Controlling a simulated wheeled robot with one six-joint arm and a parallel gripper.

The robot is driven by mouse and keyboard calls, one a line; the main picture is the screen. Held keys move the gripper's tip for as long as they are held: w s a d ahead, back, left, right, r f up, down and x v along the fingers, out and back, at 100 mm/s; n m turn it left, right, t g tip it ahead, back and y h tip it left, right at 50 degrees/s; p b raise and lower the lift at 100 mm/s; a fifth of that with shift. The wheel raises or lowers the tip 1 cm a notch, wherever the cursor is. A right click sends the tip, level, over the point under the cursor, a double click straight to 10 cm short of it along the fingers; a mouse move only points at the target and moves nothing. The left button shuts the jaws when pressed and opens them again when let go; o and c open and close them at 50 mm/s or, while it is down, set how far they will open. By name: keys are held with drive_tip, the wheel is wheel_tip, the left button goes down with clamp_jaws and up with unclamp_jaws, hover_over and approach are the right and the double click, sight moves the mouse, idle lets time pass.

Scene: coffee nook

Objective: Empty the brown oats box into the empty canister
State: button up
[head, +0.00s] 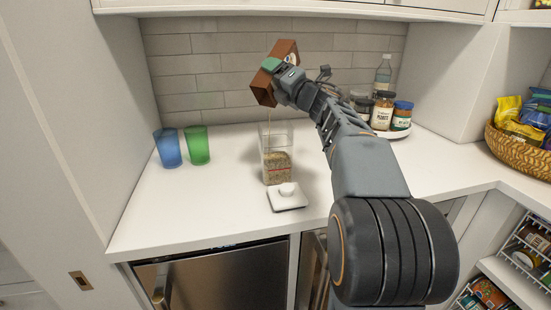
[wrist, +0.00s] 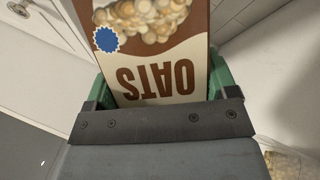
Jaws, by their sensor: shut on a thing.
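My gripper (head: 277,68) is shut on the brown oats box (head: 262,90) and holds it tilted in the air above the counter. In the wrist view, the box (wrist: 152,58) sits between the green fingers, its OATS lettering upside down. A clear canister (head: 264,145) stands on the counter below the box's low end. It holds a layer of oats (head: 276,166) in its lower part. A thin stream seems to fall from the box into the canister. The canister's white lid (head: 288,197) lies on the counter in front of it. The box's inside is hidden.
A blue cup (head: 168,148) and a green cup (head: 197,145) stand to the left. Several jars (head: 383,110) and a bottle (head: 383,73) stand on a round white tray (head: 397,133) behind my arm. A wicker basket (head: 515,150) of bags is at the right. The left front counter is clear.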

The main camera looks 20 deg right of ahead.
drive_tip(key=shift+s+d, duration=0.1)
idle(0.3)
drive_tip(key=shift+s+d, duration=0.55)
drive_tip(key=shift+d, duration=0.2)
drive_tip(key=shift+w+a+b, duration=0.3)
drive_tip(key=shift+w+a, duration=0.1)
drive_tip(key=shift+a, duration=0.05)
drive_tip(key=shift+w+a+r+n+b, duration=0.1)
drive_tip(key=shift+w+a+n+b, duration=0.25)
drive_tip(key=shift+a+n, duration=0.1)
drive_tip(key=shift+s+d, duration=0.15)
drive_tip(key=shift+s+d, duration=0.55)
drive_tip(key=shift+s, duration=0.15)
